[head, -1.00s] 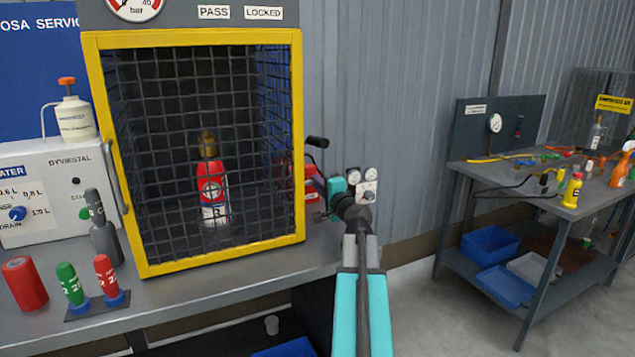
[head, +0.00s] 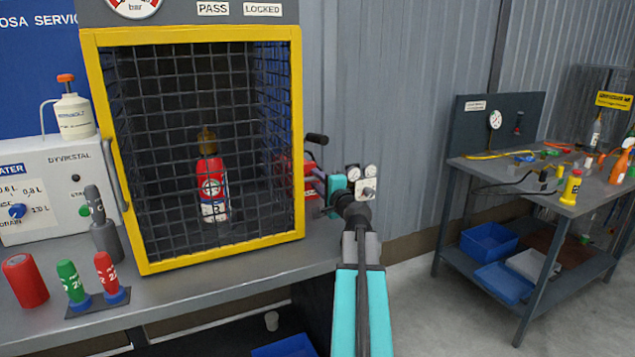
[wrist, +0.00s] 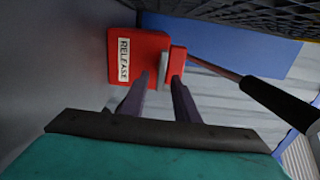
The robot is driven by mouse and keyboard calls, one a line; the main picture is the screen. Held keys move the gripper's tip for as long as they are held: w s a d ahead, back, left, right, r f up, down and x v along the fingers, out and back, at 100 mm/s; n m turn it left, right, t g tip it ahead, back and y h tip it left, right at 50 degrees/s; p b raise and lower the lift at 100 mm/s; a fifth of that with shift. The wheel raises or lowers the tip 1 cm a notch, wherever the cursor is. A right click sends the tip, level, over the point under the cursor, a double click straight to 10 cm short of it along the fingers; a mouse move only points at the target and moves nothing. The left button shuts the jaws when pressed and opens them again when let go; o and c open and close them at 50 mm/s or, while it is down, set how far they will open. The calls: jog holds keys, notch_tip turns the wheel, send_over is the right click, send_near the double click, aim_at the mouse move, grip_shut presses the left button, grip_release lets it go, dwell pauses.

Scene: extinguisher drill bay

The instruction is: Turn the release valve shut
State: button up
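The release valve (wrist: 124,58) is a red block with a white RELEASE label in the wrist view. A smaller red part (wrist: 177,62) and a grey piece stand out at its right side. In the head view red parts of this unit (head: 311,188) show at the cage's right side, mostly hidden by the cage and my arm. My gripper (wrist: 162,80) is at the red parts. Its two dark fingers are apart, with their tips against or just in front of the small red part. I cannot tell whether they press on it.
A rod with a black grip (wrist: 278,104) reaches right, close to my fingers. The yellow-framed mesh cage (head: 145,267) holds a red extinguisher (head: 211,187). Several cylinders stand at the bench's left. A second table (head: 497,178) is at the right, with open floor before it.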

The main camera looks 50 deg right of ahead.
jog(key=shift+s, duration=0.1)
jog(key=shift+v, duration=4.2)
jog(key=shift+f+b, duration=0.15)
jog(key=shift+b, duration=0.4)
jog(key=b+v, duration=0.2)
jog(key=b, duration=0.2)
jog(key=shift+s+a, duration=0.15)
jog(key=shift+s, duration=0.1)
jog(key=shift+s+b, duration=0.15)
jog(key=shift+b, duration=0.5)
jog(key=b, duration=0.1)
jog(key=s+b, duration=0.1)
jog(key=b, duration=0.1)
jog(key=shift+s+a, duration=0.15)
jog(key=shift+a, duration=0.15)
jog(key=shift+s+a+b, duration=0.15)
jog(key=shift+s+b, duration=0.15)
jog(key=shift+b, duration=0.7)
jog(key=shift+s, duration=0.15)
jog(key=shift+s, duration=0.1)
